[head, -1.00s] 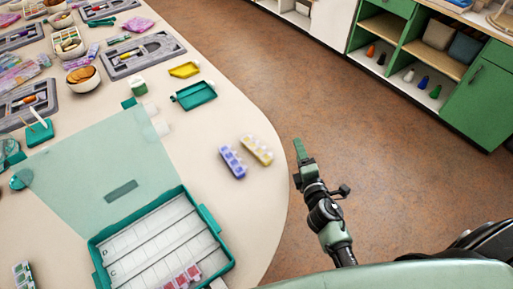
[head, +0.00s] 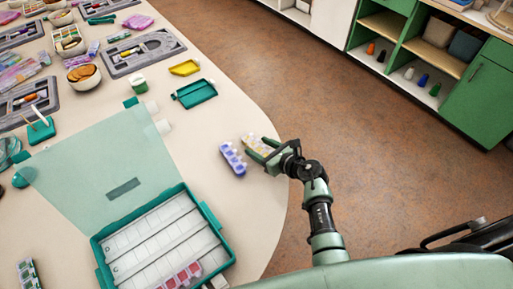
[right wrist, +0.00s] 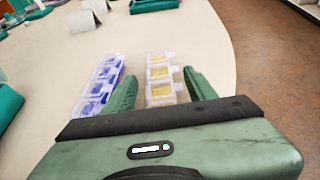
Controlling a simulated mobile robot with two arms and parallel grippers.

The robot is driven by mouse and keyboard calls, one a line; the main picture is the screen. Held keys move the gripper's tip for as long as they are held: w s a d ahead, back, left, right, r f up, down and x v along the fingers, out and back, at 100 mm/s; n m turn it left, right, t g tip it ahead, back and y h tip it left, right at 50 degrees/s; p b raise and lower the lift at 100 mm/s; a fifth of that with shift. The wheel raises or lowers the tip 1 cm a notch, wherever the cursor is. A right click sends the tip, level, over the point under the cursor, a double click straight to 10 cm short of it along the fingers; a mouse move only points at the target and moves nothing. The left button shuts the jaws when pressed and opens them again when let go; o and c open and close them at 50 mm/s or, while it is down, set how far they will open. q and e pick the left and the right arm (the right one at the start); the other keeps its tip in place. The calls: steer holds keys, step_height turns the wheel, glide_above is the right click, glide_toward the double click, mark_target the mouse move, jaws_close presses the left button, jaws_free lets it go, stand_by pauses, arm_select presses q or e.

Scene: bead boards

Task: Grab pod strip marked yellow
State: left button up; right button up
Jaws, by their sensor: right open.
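The pod strip marked yellow (head: 255,142) lies on the table near its right edge, beside a blue-purple pod strip (head: 233,159). In the right wrist view the yellow strip (right wrist: 160,76) runs away from me between the two fingers, and the blue strip (right wrist: 97,88) lies just left of the left finger. My right gripper (head: 263,156) is open at the near end of the yellow strip. In the right wrist view its fingers (right wrist: 161,90) stand on either side of the strip; I cannot tell whether they touch it. My left gripper is not in view.
A teal-framed case (head: 203,205) with white compartments and a pink strip inside lies open at the front. A teal tray (head: 195,93) and a yellow tray (head: 185,68) lie farther back.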

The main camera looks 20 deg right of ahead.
steer(key=shift+x, duration=1.1)
steer(key=shift+c, duration=0.3)
jaws_close()
steer(key=shift+r, duration=0.15)
